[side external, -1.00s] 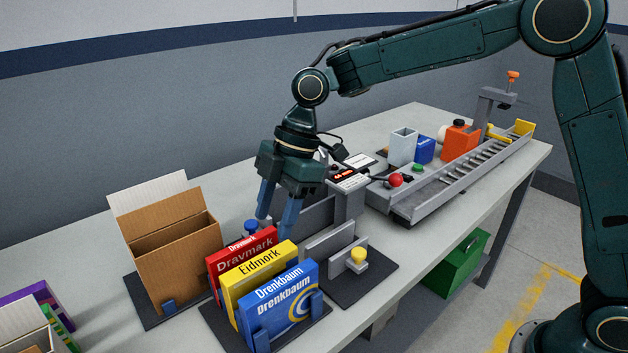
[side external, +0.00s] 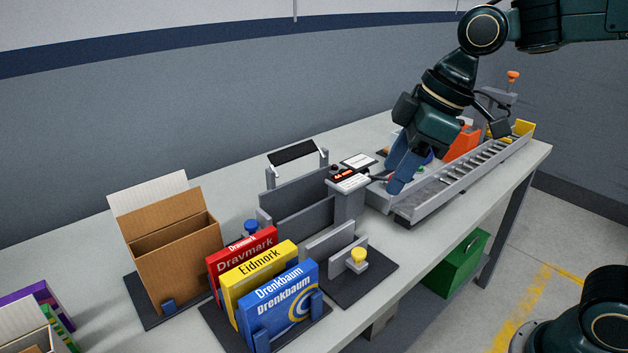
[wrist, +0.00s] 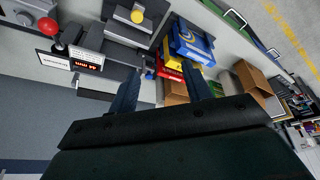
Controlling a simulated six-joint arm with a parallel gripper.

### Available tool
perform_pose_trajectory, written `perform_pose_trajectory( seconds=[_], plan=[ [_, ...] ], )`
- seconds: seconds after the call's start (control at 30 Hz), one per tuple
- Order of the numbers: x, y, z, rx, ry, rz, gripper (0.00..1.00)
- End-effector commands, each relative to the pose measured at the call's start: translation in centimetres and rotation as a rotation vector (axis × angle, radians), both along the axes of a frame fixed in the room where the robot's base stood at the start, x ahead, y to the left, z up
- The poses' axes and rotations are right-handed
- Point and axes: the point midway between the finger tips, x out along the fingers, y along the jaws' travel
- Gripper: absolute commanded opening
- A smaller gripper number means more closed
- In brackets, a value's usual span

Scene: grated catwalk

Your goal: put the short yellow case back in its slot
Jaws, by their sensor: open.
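The yellow case (side external: 262,277), lettered "Eidmork", stands upright in a dark rack (side external: 215,325) on the bench. It is between the red case (side external: 230,258) and the blue case (side external: 283,297); its lower part is hidden by the blue one. Yellow also shows between red and blue in the wrist view (wrist: 170,46). My gripper (side external: 398,182) is open and empty, away to the right of the cases, over the near end of the roller conveyor. Its two fingers (wrist: 161,72) show apart in the wrist view with nothing between them.
A grey fixture (side external: 300,205) with a black-topped handle and a block with a yellow knob (side external: 357,256) stand right of the rack. An open cardboard box (side external: 175,265) is to its left. The roller conveyor (side external: 450,178) runs along the right, with an orange container (side external: 462,143) behind it.

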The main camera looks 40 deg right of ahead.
Motion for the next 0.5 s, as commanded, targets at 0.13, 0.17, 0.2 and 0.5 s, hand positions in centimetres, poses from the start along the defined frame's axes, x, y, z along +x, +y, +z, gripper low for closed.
perform_pose_trajectory(
  seconds=[0.13,0.17,0.2,0.5],
  plan=[
    [-3.3,-2.3,0.3,0.011,-0.021,-0.165,0.49],
    [-3.9,-2.7,0.3,0.015,-0.025,-0.198,0.49],
    [-4.7,-3.3,0.3,0.018,-0.03,-0.241,0.49],
    [-10.7,-7.0,-1.0,0.059,-0.072,-0.557,0.49]
  ],
)
